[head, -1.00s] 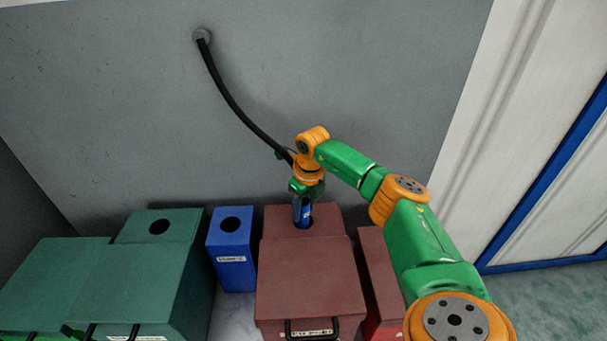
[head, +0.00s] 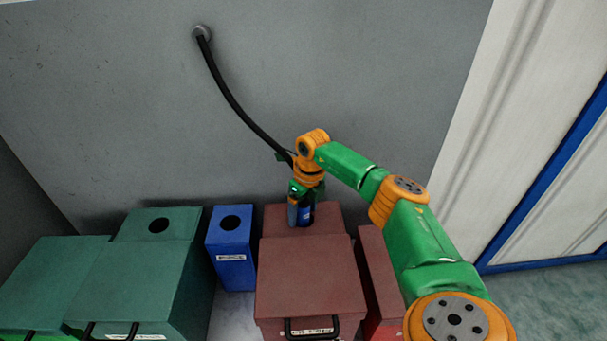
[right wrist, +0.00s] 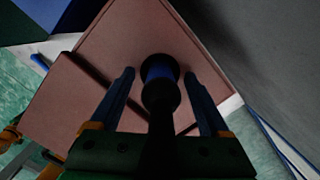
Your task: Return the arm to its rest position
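My right gripper (head: 301,212) points down at the round hole in the top of the dark red bin (head: 310,275). In the right wrist view its two blue fingers (right wrist: 158,82) are spread apart. Between them is a dark item with a blue part (right wrist: 160,72), lined up with the hole in the red top (right wrist: 110,60). There is a visible gap between this item and each finger. In the head view the blue item (head: 306,214) shows beside a finger at the hole; its lower part is hidden. My left gripper is not in view.
A black hose (head: 236,104) runs from the grey wall down to behind my right wrist. A blue bin (head: 232,262) and green bins (head: 150,280) stand to the left. A narrow red bin (head: 378,285) stands to the right. Open floor (head: 550,300) lies at the lower right.

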